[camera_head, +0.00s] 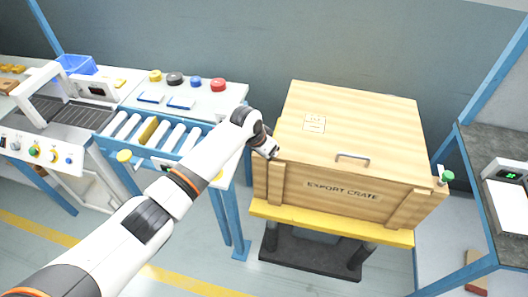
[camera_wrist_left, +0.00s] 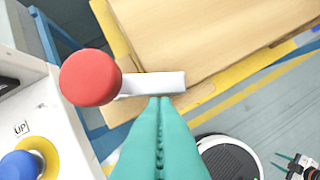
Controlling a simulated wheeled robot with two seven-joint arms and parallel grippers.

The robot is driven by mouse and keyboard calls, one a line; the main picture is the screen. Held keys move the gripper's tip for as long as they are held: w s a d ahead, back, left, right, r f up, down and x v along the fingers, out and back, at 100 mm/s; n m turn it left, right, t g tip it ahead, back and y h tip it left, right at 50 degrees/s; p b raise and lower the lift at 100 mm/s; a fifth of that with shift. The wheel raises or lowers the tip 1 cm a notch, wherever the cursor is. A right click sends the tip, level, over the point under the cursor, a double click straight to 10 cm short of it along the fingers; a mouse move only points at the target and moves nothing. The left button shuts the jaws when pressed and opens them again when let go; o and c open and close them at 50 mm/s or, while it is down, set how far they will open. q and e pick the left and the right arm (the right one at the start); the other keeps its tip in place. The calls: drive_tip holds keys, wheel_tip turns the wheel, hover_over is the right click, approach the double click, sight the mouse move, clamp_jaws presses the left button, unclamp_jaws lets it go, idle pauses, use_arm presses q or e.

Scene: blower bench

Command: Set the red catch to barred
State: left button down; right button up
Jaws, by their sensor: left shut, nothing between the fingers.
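The red catch shows in the left wrist view as a round red knob (camera_wrist_left: 90,78) on a pale flat bar (camera_wrist_left: 152,84), by a corner of the wooden crate. In the head view my left gripper and wrist hide it. My left gripper (camera_wrist_left: 160,100) is shut and empty; its teal fingertips are at the near edge of the bar, right of the knob. I cannot tell if they touch it. In the head view my left gripper (camera_head: 272,153) is at the left front of the export crate (camera_head: 350,125). The crate's lid lies closed. My right gripper (camera_wrist_left: 300,166) is small at the lower right of the wrist view; its opening is unclear.
A green knob (camera_head: 447,176) sits on the crate's right side. The crate stands on a yellow-edged platform (camera_head: 330,224). A roller conveyor (camera_head: 155,132) and button panel (camera_head: 190,97) are left. A bench with a scale (camera_head: 508,172) is right. A blue button (camera_wrist_left: 20,165) is near my left wrist.

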use_arm(q)
drive_tip(key=shift+w, duration=0.1)
use_arm(e)
drive_tip(key=shift+f, duration=0.1)
use_arm(q)
drive_tip(key=shift+w+a+b, duration=0.4)
drive_tip(key=shift+w+b, duration=0.1)
drive_tip(key=shift+w, duration=0.1)
use_arm(e)
drive_tip(key=shift+f, duration=0.4)
